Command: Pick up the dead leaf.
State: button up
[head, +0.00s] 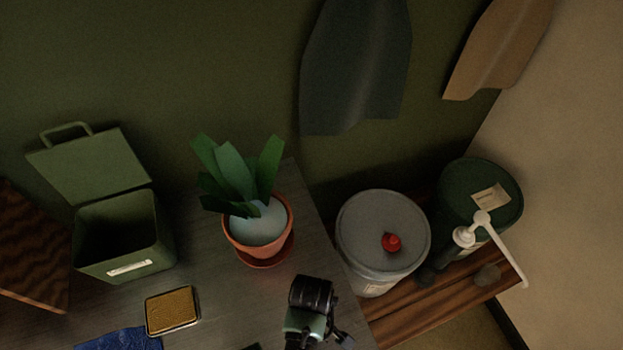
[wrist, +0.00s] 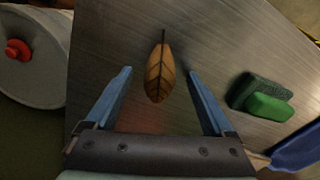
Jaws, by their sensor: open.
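The dead leaf (wrist: 159,72) is brown-orange with a dark stem and lies on the grey table top (wrist: 215,50) in the wrist view. My gripper (wrist: 158,88) is open, and its two blue fingers stand apart to the left and right of the leaf without touching it. In the head view the leaf cannot be made out. There my gripper (head: 310,330) shows only in part at the bottom edge, below the potted plant (head: 258,222).
A green lidded bin (head: 125,235), a yellow sponge in a tin (head: 172,311) and a blue cloth (head: 120,340) are on the table's left. A grey bucket with a red cap (head: 375,235) and a dark green pump bucket (head: 481,188) stand right. The wrist view shows a green sponge (wrist: 268,107).

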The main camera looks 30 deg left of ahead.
jog(key=shift+f, duration=0.1)
jog(key=c, duration=0.9)
